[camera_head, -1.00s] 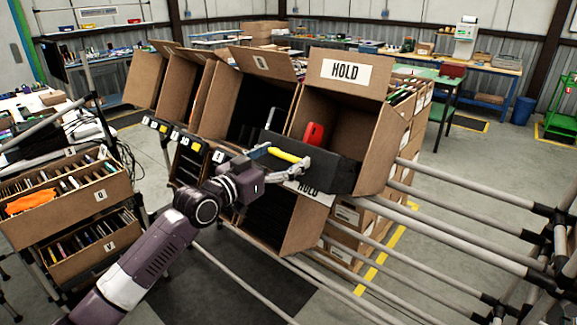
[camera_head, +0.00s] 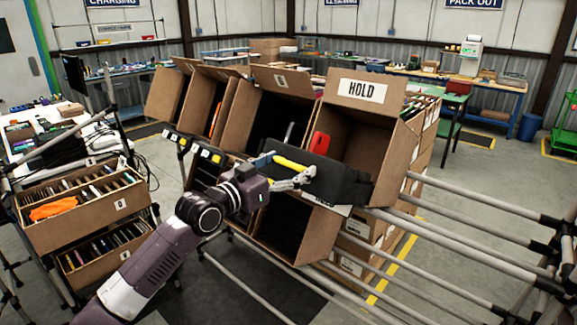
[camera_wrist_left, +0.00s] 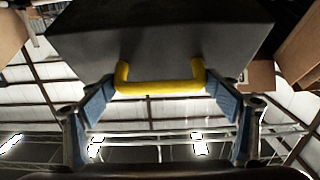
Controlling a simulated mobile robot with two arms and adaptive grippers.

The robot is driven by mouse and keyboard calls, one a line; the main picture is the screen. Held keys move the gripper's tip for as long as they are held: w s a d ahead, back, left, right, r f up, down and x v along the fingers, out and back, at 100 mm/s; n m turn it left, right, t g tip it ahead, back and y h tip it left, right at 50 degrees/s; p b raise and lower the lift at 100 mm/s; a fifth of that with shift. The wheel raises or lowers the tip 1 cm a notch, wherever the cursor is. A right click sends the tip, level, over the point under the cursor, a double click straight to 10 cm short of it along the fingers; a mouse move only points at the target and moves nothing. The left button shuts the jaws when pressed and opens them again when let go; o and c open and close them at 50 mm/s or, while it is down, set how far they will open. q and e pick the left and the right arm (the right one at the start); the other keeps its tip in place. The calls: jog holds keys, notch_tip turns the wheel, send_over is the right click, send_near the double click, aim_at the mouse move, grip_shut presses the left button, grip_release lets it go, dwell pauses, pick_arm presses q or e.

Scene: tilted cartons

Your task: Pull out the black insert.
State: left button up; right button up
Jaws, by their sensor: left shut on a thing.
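The black insert (camera_head: 345,185) is a dark box with a yellow handle (camera_head: 291,164). It sits at the mouth of the tilted HOLD carton (camera_head: 360,140), mostly in front of it and a little to its left. Whether its back edge is still inside the carton is hard to tell. A red item (camera_head: 319,143) stands up at the insert. My left gripper (camera_head: 298,178) is shut on the handle. In the left wrist view the blue-padded fingers (camera_wrist_left: 158,92) flank the ends of the yellow handle (camera_wrist_left: 160,87), below the insert's dark face (camera_wrist_left: 160,38). My right gripper is out of view.
More tilted open cartons (camera_head: 285,95) stand in a row to the left. A carton (camera_head: 305,235) lies below the insert. Grey rack tubes (camera_head: 460,230) run out at the right. Filled cartons (camera_head: 80,205) stand at the left. Open floor (camera_head: 490,185) shows behind the tubes.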

pick_arm(q)
jog(key=o, duration=1.4)
jog(key=shift+d, duration=0.1)
jog(key=shift+s+a, duration=0.3)
jog(key=shift+s, duration=0.1)
jog(key=v, duration=1.1)
